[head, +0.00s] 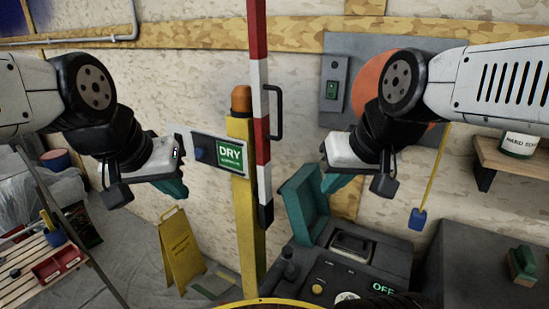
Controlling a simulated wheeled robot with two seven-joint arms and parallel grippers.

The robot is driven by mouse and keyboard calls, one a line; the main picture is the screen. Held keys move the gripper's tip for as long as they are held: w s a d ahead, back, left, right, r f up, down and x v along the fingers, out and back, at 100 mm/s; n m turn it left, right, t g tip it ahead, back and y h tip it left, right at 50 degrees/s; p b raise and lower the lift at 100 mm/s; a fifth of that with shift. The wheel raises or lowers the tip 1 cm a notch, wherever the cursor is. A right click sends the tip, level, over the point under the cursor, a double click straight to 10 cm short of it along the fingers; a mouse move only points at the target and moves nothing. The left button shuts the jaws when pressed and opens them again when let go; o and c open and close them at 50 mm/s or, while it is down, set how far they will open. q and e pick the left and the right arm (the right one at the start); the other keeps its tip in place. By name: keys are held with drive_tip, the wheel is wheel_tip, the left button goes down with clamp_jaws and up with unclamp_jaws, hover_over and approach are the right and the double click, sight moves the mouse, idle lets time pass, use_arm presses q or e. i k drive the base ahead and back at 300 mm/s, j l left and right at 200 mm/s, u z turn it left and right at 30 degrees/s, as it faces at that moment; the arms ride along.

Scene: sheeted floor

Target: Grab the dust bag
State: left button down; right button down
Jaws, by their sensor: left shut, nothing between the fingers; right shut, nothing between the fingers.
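I cannot make out a dust bag for certain in the head view. A dark grey machine (330,275) stands at the bottom centre, with a raised teal flap (303,203), a yellow button and a lit OFF display (383,288). My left gripper (176,188) is shut and empty, in the air left of the yellow post. My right gripper (334,184) is shut and empty, above the machine and close to the teal flap in the picture; I cannot tell whether they touch.
A yellow post (242,215) with a DRY sign (230,155) and a red-and-white bar (260,90) stand between my arms. A yellow floor sign (180,250) stands left. A slatted rack (38,262) is at lower left. A shelf (500,157) holds a can at right.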

sight(357, 248)
drive_tip(key=k+z, duration=0.3)
drive_tip(key=k, duration=0.5)
drive_tip(key=k+l+z, duration=0.1)
drive_tip(key=k+z, duration=0.25)
drive_tip(key=k, duration=0.4)
